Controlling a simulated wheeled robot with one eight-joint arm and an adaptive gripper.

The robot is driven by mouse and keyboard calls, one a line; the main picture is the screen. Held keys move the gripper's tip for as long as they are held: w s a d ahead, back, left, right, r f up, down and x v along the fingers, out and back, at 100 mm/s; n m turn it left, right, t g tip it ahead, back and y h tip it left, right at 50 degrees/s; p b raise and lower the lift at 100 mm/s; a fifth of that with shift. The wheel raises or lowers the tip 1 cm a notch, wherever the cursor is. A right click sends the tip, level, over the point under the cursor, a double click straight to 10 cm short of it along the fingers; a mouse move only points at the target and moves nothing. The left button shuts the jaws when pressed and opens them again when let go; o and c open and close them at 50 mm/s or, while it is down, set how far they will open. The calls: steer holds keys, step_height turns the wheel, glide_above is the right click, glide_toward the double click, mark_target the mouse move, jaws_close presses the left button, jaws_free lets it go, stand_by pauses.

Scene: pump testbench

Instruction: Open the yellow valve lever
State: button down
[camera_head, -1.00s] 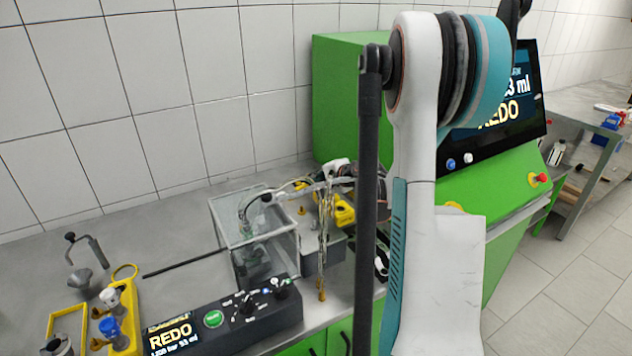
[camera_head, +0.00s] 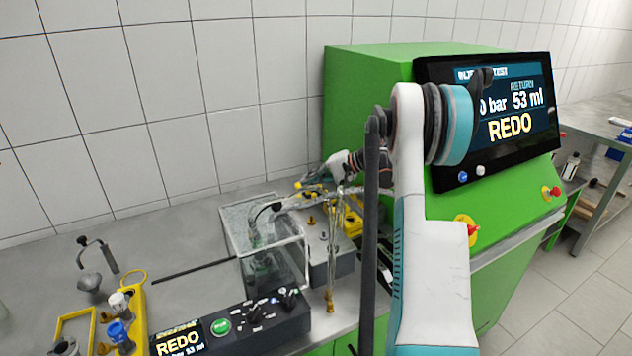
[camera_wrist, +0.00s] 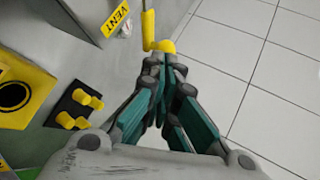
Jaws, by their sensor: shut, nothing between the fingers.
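A yellow lever (camera_wrist: 148,28) shows at the top of the wrist view, beside a grey box with a VENT label (camera_wrist: 117,18). A rounded yellow end (camera_wrist: 163,46) lies at its foot, just beyond my fingertips. My gripper (camera_wrist: 168,60) is shut and empty, with its tips close to that yellow end; I cannot tell whether they touch it. My arm hides part of the bench.
A clear tank (camera_head: 270,245) with hoses stands on the grey bench. Brass pipes (camera_head: 331,240) rise beside it. A control box (camera_head: 250,318) is in front. A green cabinet with a screen (camera_head: 505,110) stands at right. Yellow knobs (camera_wrist: 85,105) lie left of my gripper.

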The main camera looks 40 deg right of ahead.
steer(key=shift+w+a+n+g+y, duration=0.25)
steer(key=shift+w+a, duration=0.15)
steer(key=shift+w, duration=0.2)
steer(key=shift+w+a+n+g+y, duration=0.15)
steer(key=shift+w+a+n, duration=0.1)
steer(key=shift+w+a, duration=0.25)
steer(key=shift+w+d, duration=0.1)
steer(key=shift+w, duration=0.05)
step_height(320, 180, up, 10)
stand_by(0.5)
stand_by(0.4)
